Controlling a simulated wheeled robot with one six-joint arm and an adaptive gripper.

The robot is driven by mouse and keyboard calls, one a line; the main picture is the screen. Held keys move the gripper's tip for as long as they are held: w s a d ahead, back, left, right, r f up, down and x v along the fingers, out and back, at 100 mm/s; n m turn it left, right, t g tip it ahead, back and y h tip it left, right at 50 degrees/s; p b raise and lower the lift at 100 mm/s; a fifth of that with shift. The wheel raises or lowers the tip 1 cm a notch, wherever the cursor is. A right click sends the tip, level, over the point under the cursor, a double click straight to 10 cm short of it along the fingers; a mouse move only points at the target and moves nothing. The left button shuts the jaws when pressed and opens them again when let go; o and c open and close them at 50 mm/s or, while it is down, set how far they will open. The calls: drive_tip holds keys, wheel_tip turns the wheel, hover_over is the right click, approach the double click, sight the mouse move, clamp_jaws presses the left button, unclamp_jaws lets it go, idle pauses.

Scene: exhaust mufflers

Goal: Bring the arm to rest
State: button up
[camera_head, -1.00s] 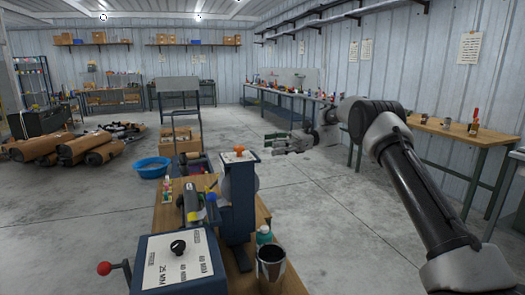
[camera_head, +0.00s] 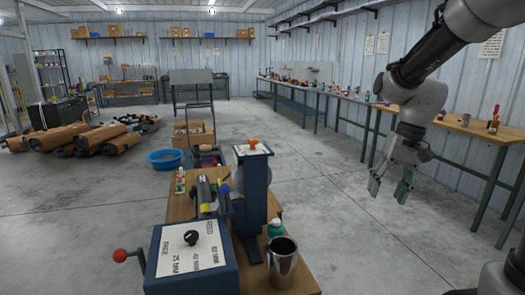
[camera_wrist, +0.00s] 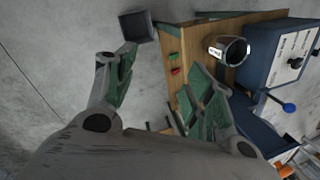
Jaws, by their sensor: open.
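My gripper (camera_head: 390,188) hangs at the right of the head view, fingers pointing down, over open concrete floor. Its fingers are apart and nothing is between them. In the wrist view my gripper (camera_wrist: 160,85) also shows open and empty, with green pads on both fingers. My arm comes down from the upper right corner of the head view and bends at the elbow above the gripper. The gripper is clear of the workbench (camera_head: 183,210) and touches nothing that I can see.
The workbench carries a blue machine (camera_head: 190,262) with a red-knobbed lever, a blue upright press (camera_head: 254,205) and a metal cup (camera_head: 282,262). A long side bench (camera_head: 465,128) runs along the right wall. Mufflers (camera_head: 75,138) and a blue tub (camera_head: 165,159) lie on the floor at left.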

drive_tip(key=s+d+r+n+t+h, duration=0.1)
drive_tip(key=s+d+r+t, duration=0.1)
drive_tip(key=s, duration=0.6)
drive_tip(key=s+d+r+n+t+h, duration=0.1)
drive_tip(key=s+d+r+t, duration=0.2)
drive_tip(key=s, duration=0.5)
drive_tip(key=shift+s+r+h, duration=0.3)
drive_tip(key=shift+s+r, duration=0.05)
drive_tip(key=shift+r, duration=0.4)
drive_tip(key=shift+a, duration=0.15)
